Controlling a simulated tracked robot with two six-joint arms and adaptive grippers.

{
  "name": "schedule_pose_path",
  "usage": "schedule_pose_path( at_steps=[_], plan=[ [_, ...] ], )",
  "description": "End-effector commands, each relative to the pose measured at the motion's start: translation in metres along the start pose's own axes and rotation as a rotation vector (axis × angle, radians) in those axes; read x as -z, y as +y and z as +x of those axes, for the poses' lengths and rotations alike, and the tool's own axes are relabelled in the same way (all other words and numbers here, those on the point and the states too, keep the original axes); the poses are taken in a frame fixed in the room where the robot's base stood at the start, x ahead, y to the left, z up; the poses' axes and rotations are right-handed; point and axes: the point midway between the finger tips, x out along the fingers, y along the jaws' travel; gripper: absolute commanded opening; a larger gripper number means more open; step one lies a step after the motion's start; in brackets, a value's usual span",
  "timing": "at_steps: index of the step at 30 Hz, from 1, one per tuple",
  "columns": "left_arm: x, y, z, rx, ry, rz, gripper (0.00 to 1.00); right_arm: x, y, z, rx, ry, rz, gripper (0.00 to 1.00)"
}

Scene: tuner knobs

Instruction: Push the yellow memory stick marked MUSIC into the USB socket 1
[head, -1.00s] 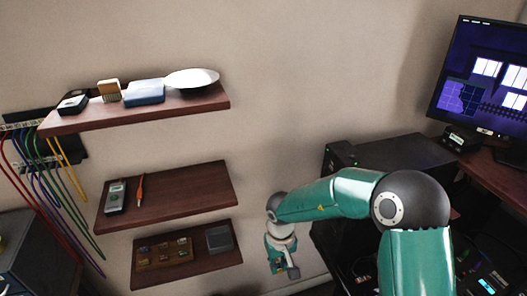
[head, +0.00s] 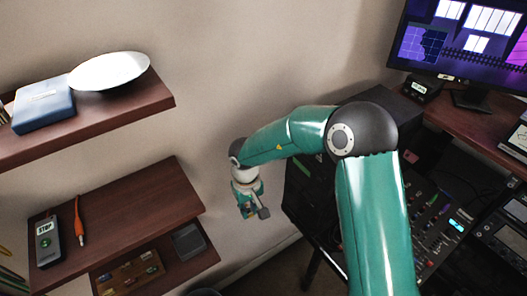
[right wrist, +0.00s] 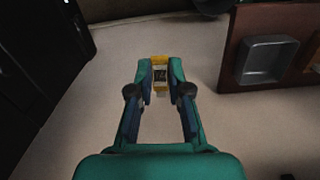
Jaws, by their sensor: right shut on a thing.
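My right gripper (head: 247,208) hangs in front of the wall, between the shelves and the dark equipment. In the right wrist view its fingers (right wrist: 160,82) are shut on the yellow memory stick (right wrist: 160,60), which stands out between the fingertips. A dark patch shows on the middle of the stick; its lettering is too small to read. I cannot make out USB socket 1 in either view. My left gripper is not in view.
Wooden shelves on the left hold a white dish (head: 110,71), a blue box (head: 43,104), a remote-like device (head: 45,244) and a grey tray (head: 188,241). A monitor (head: 465,45) and dark equipment with a mixer panel (head: 432,215) stand right. Bare wall surrounds the gripper.

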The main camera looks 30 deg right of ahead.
Motion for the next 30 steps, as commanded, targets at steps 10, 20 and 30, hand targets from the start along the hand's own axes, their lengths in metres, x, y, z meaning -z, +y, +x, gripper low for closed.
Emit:
schedule_pose_path(
  at_steps=[10, 20, 30],
  plan=[
    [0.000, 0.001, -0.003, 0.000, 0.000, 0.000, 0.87, 0.008, 0.005, -0.022, -0.007, 0.007, 0.158, 0.05],
    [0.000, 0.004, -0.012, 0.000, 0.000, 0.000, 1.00, 0.017, 0.038, -0.122, -0.012, 0.018, 0.952, 0.05],
    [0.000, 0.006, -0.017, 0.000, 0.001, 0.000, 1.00, 0.009, 0.054, -0.184, 0.001, 0.004, 1.465, 0.05]
  ],
)
